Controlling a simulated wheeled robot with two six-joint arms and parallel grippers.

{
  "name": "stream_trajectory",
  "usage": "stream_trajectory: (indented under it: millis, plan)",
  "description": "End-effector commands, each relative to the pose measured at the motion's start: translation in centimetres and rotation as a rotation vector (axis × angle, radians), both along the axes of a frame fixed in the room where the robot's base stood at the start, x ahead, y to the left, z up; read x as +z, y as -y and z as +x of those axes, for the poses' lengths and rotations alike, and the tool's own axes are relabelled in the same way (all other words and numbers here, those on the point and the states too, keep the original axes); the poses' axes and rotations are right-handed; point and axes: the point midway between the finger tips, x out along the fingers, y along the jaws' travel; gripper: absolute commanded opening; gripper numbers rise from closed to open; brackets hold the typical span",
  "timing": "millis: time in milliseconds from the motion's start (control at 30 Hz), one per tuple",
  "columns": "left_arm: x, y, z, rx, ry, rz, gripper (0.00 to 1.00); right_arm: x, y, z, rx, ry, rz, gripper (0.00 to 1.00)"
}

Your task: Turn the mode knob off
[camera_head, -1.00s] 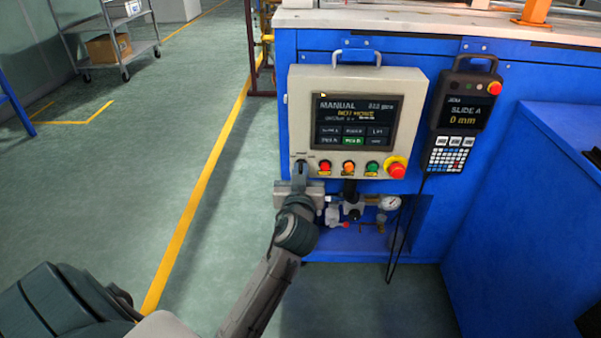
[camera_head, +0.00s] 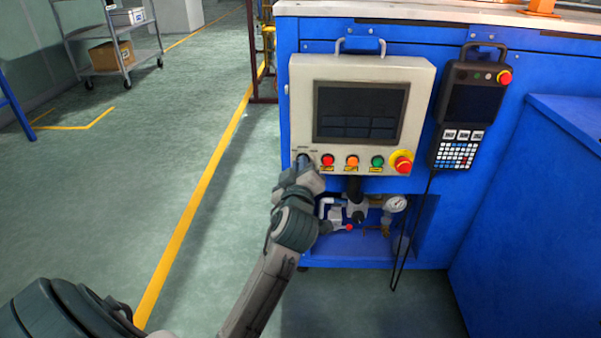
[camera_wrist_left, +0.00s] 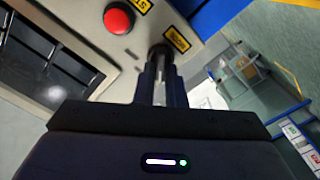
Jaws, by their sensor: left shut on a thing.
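The control panel (camera_head: 425,85) is a beige box on the blue machine. Its screen (camera_head: 360,112) is dark. The mode knob sits at the panel's lower left and is mostly hidden by my gripper; in the left wrist view the knob (camera_wrist_left: 160,50) shows between the fingertips, beside a yellow label. My left gripper (camera_head: 303,161) is shut on the knob, and its fingers also show in the left wrist view (camera_wrist_left: 161,75). A red button (camera_head: 327,160) is just right of the knob. My right gripper is in neither view.
An orange button (camera_head: 352,162), a green button (camera_head: 377,162) and a red emergency stop (camera_head: 402,163) continue the row. A pendant (camera_head: 472,105) with a dark screen hangs to the right. A gauge and valves sit below the panel.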

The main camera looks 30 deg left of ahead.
Motion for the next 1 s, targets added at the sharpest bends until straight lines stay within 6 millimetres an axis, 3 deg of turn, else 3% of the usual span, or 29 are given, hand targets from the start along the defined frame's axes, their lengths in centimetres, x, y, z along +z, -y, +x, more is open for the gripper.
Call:
stream_trajectory:
  millis: [767, 800, 900, 1000]
  plan:
    - [-0.16, -0.06, -0.05, 0.000, 0.058, -0.100, 0.00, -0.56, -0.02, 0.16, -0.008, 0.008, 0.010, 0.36]
    - [-0.16, -0.05, -0.06, 0.000, 0.058, -0.100, 0.14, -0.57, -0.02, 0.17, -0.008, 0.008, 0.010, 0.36]
    - [-0.15, -0.06, -0.05, 0.000, 0.058, -0.100, 0.32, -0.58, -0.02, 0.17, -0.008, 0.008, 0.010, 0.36]
    - [-0.13, -0.06, -0.05, 0.000, 0.058, -0.098, 0.32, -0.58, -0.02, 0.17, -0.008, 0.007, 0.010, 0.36]
